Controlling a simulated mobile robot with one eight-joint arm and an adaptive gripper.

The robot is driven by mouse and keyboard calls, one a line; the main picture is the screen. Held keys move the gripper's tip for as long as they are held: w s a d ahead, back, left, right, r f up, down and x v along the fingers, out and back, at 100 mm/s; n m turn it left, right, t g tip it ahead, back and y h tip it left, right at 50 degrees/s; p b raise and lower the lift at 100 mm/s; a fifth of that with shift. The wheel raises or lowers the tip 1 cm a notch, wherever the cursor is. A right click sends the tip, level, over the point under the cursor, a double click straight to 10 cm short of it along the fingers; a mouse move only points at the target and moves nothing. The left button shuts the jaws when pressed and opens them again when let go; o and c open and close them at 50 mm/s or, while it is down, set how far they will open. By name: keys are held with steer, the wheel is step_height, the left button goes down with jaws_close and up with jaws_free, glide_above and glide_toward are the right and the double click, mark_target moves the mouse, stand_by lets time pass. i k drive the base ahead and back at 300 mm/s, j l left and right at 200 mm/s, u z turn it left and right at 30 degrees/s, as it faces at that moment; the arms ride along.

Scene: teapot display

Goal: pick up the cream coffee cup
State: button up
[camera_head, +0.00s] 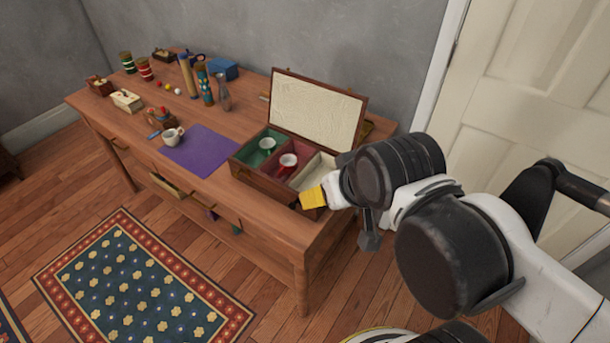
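A small cream-white cup (172,136) with a handle stands on the wooden table, at the left edge of a purple mat (206,157). It looks upright. My gripper (318,198) is at the table's right end, by the near right corner of an open wooden box (262,184), well to the right of the cup. The arm partly hides it, and its fingers are too unclear to tell open from shut. The box has green, red and cream compartments. A green and white cup (266,144) is in the green one, and a red and white cup (287,161) is in the red one.
A small wooden car-like object (160,117) stands just behind the cream cup. Tall bottles (206,88), a blue box (222,69) and striped jars (144,68) stand along the back. The raised box lid (315,107) stands behind the compartments. The purple mat is clear.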

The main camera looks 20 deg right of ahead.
mark_target(170, 137)
steer(key=i+j+z, duration=0.2)
steer(key=j, duration=1.2)
steer(key=i+j+z, duration=0.25)
steer(key=j, duration=1.15)
steer(key=i+j+z, duration=0.2)
steer(key=j, duration=1.25)
steer(key=k, duration=0.1)
